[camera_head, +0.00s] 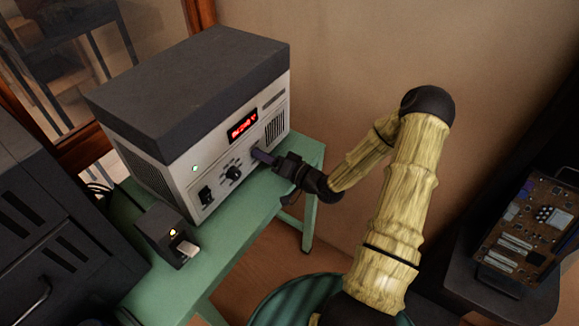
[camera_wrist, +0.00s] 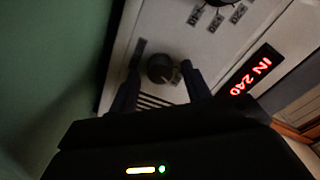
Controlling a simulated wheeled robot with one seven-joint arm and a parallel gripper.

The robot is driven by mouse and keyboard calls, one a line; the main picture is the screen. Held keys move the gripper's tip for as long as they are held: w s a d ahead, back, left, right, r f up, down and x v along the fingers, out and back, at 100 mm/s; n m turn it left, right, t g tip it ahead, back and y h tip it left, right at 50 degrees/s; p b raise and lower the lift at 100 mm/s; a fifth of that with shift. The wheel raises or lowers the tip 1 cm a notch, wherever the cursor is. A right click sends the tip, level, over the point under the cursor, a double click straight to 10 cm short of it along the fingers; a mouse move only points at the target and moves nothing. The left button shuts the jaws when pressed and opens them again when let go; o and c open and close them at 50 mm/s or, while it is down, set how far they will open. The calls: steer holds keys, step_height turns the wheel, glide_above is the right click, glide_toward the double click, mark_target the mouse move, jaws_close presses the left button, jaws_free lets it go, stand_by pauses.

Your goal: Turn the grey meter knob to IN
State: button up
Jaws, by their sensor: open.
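The grey meter knob (camera_wrist: 160,68) sits on the pale front panel, a dark round knob with a small light mark at its lower right edge. My gripper (camera_wrist: 160,78) is open, with one finger on each side of the knob. I cannot tell whether the fingertips touch it. In the head view my gripper (camera_head: 263,156) is at the right part of the panel and hides the knob. The red display (camera_wrist: 251,73) appears to read "IN 240"; in the head view the same display (camera_head: 242,126) is too small to read.
The meter unit (camera_head: 190,175) stands on a green table (camera_head: 245,218). A black dial (camera_head: 233,172) and a black switch (camera_head: 205,195) are left of my gripper. A circuit board (camera_head: 530,230) is far right.

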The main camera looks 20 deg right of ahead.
steer(key=b+v, duration=0.1)
steer(key=v, duration=1.5)
steer(key=shift+s+d, duration=0.2)
steer(key=shift+s, duration=0.2)
steer(key=shift+w, duration=0.1)
step_height(320, 180, up, 8)
steer(key=w+a+n+g+h+p, duration=0.1)
steer(key=a+n+g+h+p, duration=0.15)
steer(key=g+h+p, duration=0.65)
steer(key=s+a+r+g+h+p, duration=0.1)
steer(key=s+a+r+g+p, duration=0.1)
steer(key=s+a+r, duration=0.6)
step_height(320, 180, up, 2)
steer(key=shift+r+g+h+p, duration=0.2)
steer(key=shift+g+h+p, duration=0.15)
steer(key=shift+g, duration=0.15)
